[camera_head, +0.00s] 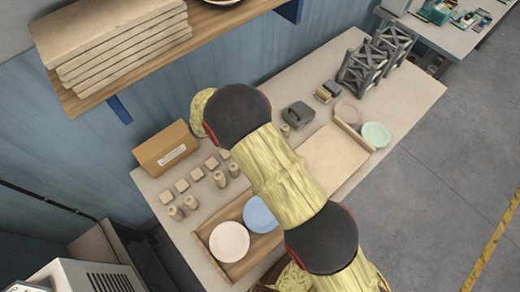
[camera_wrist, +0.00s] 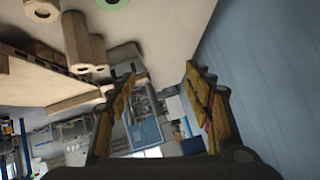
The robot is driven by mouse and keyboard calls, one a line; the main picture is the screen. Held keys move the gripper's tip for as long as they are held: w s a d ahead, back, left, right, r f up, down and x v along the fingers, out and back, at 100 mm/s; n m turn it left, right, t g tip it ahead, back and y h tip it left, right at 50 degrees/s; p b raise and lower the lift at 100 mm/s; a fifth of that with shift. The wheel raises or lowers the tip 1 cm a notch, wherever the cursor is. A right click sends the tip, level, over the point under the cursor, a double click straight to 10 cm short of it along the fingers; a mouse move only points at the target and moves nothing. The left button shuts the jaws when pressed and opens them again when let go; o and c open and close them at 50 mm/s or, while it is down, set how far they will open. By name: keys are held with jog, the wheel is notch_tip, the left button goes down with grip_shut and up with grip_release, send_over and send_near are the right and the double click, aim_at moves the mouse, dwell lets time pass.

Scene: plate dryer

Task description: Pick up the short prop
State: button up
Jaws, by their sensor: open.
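Several short wooden cylinders stand on the table in the head view, among them one at the front left (camera_head: 176,213) and one farther back (camera_head: 233,170); I cannot tell which is the short prop. In the wrist view, pale cylinders (camera_wrist: 78,30) appear at the upper left, to the left of my fingers. My gripper (camera_wrist: 160,72) is open, with nothing visible between its fingers. In the head view my arm covers the middle of the table and hides the gripper.
Small square blocks (camera_head: 182,185) lie beside the cylinders, near a cardboard box (camera_head: 166,149). A wooden tray (camera_head: 203,232) holds a white plate (camera_head: 229,241) and a blue plate (camera_head: 259,214). A shelf (camera_head: 205,40) with stacked boards overhangs the back. Dark grey racks (camera_head: 362,68) stand at the far right.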

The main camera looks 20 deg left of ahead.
jog(key=s+d+f+h, duration=0.1)
jog(key=s+f, duration=0.2)
jog(key=s, duration=0.1)
jog(key=s+d+f+h+p, duration=0.1)
jog(key=s+f+h, duration=0.1)
jog(key=s+f, duration=0.1)
jog(key=s+d+f+h+p, duration=0.1)
jog(key=s+f, duration=0.2)
jog(key=s, duration=0.2)
jog(key=shift+d+f+m+g, duration=0.25)
jog(key=shift+d+m+g, duration=0.05)
jog(key=shift+d+g, duration=0.1)
jog(key=shift+s+d+f, duration=0.2)
jog(key=shift+s+d, duration=0.05)
jog(key=shift+s, duration=0.05)
jog(key=shift+w+d+f+h, duration=0.15)
jog(key=shift+d+f+h, duration=0.05)
jog(key=shift+d+h, duration=0.1)
jog(key=shift+p+x, duration=0.8)
jog(key=shift+x, duration=2.65)
jog(key=shift+d+r, duration=0.1)
jog(key=c, duration=0.3)
jog(key=c, duration=1)
